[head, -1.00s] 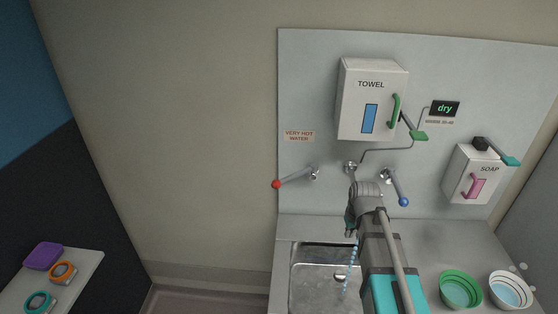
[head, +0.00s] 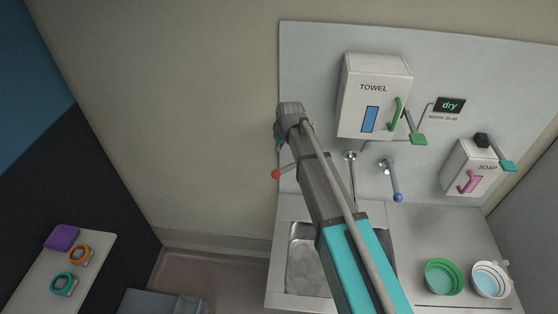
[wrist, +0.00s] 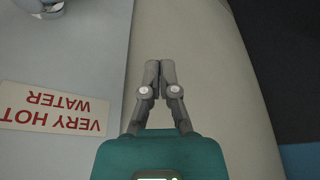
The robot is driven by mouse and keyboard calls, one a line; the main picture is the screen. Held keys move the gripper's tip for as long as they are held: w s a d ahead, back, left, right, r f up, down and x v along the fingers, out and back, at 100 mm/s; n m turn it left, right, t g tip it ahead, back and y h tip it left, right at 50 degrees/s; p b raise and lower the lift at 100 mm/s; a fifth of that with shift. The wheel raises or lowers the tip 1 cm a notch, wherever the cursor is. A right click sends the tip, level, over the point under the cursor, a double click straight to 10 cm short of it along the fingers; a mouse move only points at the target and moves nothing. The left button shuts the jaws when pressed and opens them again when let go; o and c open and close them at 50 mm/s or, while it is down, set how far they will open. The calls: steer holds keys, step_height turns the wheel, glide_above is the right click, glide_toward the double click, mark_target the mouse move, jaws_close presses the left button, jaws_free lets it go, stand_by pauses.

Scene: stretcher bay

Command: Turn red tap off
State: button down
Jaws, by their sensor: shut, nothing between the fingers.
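The red tap shows in the head view as a red ball (head: 276,174) on a short lever, pointing left and slightly down. Its mount is hidden behind my arm. My gripper (head: 281,138) is above the red ball, by the left edge of the wall panel. In the wrist view my gripper (wrist: 160,68) has its fingertips together and holds nothing. The upside-down "VERY HOT WATER" label (wrist: 52,108) lies left of the fingers, with part of a metal fitting (wrist: 45,6) above it. The spout (head: 350,157) shows right of my arm. Any water stream is hidden or absent.
The blue tap (head: 397,197) hangs down right of the spout. The towel box (head: 350,118) is right of my gripper and the soap box (head: 460,168) far right. Green (head: 430,284) and white (head: 507,289) bowls stand beside the sink (head: 292,250). Bare wall lies left.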

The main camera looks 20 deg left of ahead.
steer(key=shift+s+a, duration=0.1)
steer(key=shift+s, duration=0.05)
steer(key=shift+f, duration=0.1)
steer(key=b+x, duration=1)
steer(key=shift+s+d+r+p, duration=0.3)
steer(key=shift+s+d, duration=0.3)
steer(key=shift+d, duration=0.2)
steer(key=shift+s+d+r+p, duration=0.2)
steer(key=shift+s+d+p, duration=0.1)
steer(key=shift+s+d, duration=0.45)
steer(key=shift+w, duration=0.1)
